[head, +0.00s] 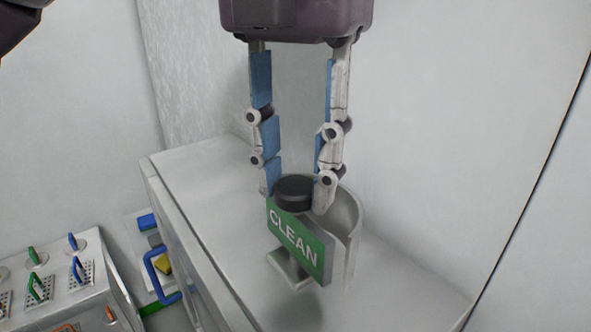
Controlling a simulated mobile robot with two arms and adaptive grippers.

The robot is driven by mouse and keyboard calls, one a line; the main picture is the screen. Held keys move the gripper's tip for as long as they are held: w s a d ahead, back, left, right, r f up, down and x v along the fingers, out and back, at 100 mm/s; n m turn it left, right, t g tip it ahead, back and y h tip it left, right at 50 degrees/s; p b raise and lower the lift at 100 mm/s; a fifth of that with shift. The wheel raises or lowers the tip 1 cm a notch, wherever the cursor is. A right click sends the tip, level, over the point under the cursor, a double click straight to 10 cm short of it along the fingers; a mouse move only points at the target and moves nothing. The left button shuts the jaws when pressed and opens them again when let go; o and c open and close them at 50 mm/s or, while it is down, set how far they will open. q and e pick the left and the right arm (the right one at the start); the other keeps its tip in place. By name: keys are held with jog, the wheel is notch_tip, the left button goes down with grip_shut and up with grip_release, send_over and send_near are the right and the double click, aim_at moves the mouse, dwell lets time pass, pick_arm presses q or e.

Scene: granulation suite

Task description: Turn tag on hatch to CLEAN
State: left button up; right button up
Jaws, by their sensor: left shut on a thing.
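The tag (300,243) is a green plate with white letters reading CLEAN, facing the camera and tilted down to the right in the head view. A dark round knob (294,193) sits at its top. My left gripper (296,190) points down from above and is shut on the knob, one finger on each side. Behind the tag stands a curved grey metal guard (346,226), with a small grey foot below. These rest on a pale grey top surface, which I take to be the hatch (205,185). My right gripper is not in view.
A blue handle (160,277) is on the hatch's left side. A bench (88,300) with green and blue handled pieces stands at the lower left. Pale walls rise close behind and to the right. The top left of the tag is bare.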

pick_arm(q)
jog(key=shift+w+r+n, duration=0.1)
jog(key=shift+r+n, duration=0.05)
jog(key=shift+n, duration=0.15)
dwell(0.4)
jog(key=o, duration=1.1)
jog(key=shift+o, duration=0.2)
jog(key=shift+r, duration=3.65)
